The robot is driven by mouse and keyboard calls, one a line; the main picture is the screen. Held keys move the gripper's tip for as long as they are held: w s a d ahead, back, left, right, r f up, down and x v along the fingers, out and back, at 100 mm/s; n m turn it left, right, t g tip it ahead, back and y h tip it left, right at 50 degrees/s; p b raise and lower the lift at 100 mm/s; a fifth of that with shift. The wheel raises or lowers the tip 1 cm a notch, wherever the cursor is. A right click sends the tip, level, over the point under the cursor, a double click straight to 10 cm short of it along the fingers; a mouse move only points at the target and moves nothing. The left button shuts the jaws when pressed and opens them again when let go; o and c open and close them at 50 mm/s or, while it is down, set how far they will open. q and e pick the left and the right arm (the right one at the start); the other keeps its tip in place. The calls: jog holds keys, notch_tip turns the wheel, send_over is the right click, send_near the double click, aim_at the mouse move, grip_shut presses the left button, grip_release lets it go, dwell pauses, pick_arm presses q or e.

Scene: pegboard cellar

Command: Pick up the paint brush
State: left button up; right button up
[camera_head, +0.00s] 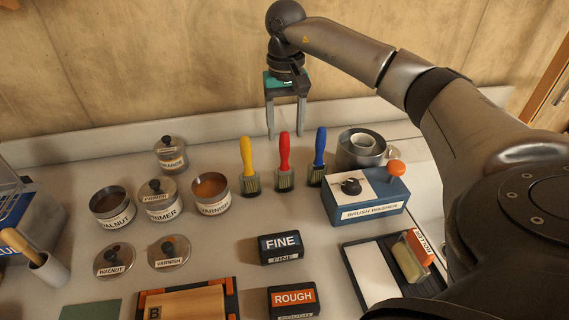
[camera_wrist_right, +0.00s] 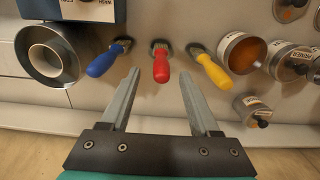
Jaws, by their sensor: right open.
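Three paint brushes stand in a row, bristles down, on the bench in the head view: yellow-handled (camera_head: 247,160), red-handled (camera_head: 284,155) and blue-handled (camera_head: 319,150). The pictures do not show which brush the task names. My right gripper (camera_head: 286,134) is open and empty, behind the row near the back wall. In the right wrist view its fingers (camera_wrist_right: 160,82) point toward the brushes, with the red brush (camera_wrist_right: 161,65) between the fingertip lines, the blue brush (camera_wrist_right: 106,59) to the left and the yellow brush (camera_wrist_right: 211,68) to the right. My left gripper is not in view.
Right of the brushes stand a round metal pot (camera_head: 362,151) and a blue brush washer (camera_head: 366,197). Open walnut (camera_head: 112,206) and varnish (camera_head: 211,193) tins and closed tins stand left. FINE (camera_head: 282,248) and ROUGH (camera_head: 293,300) blocks lie in front. Bare bench lies between brushes and blocks.

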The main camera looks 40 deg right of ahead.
aim_at(284, 168)
notch_tip(284, 168, down, 9)
jog(key=shift+w+f+b, duration=0.1)
jog(key=shift+b, duration=0.25)
grip_shut()
dwell(0.6)
dwell(0.9)
